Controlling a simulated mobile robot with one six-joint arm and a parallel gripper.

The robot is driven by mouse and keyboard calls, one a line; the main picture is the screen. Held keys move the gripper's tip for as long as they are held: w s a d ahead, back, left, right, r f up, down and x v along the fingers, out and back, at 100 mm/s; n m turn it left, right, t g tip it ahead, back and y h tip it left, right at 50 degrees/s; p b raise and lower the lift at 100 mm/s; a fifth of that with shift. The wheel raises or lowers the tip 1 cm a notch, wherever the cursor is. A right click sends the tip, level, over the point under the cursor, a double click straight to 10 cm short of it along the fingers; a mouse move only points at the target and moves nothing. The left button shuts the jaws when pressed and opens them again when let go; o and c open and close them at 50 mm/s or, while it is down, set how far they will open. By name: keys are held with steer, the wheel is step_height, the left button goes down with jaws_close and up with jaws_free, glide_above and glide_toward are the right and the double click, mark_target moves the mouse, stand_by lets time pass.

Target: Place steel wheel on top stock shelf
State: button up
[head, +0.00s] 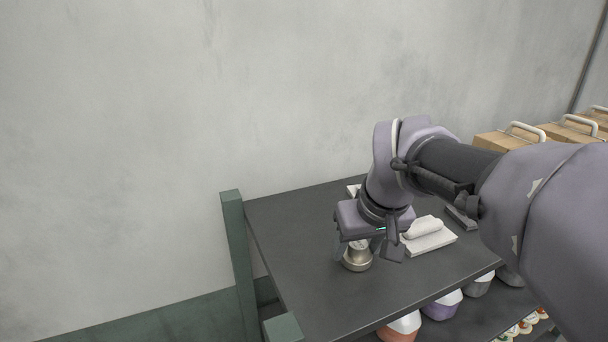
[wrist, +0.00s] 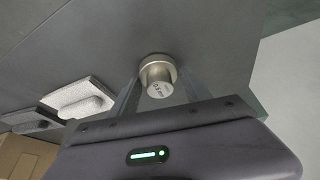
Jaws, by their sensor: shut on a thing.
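The steel wheel (head: 357,257) is a small silvery metal piece with a wide round base and a narrower top. It is at or just above the dark top shelf (head: 290,240); I cannot tell whether it touches. My gripper (head: 363,247) points down over it and is shut on its narrower part. In the wrist view the steel wheel (wrist: 158,76) shows printed lettering on its end face, between the two fingers of my gripper (wrist: 157,88). The dark shelf surface (wrist: 110,35) lies behind it. The fingers partly hide its sides.
A white block with a raised handle (head: 427,235) lies right of the wheel, with a dark one (head: 461,217) beyond it. Cardboard boxes (head: 500,140) stand at the back right. A green post (head: 237,245) rises at the shelf's left corner. The left part of the shelf is clear.

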steer(key=shift+s, duration=0.15)
steer(key=shift+f, duration=0.2)
steer(key=o, duration=1.7)
steer(key=shift+r, duration=0.1)
steer(key=p+v, duration=0.1)
steer(key=v, duration=1.1)
steer(key=shift+r+p, duration=0.15)
steer(key=shift+p, duration=0.15)
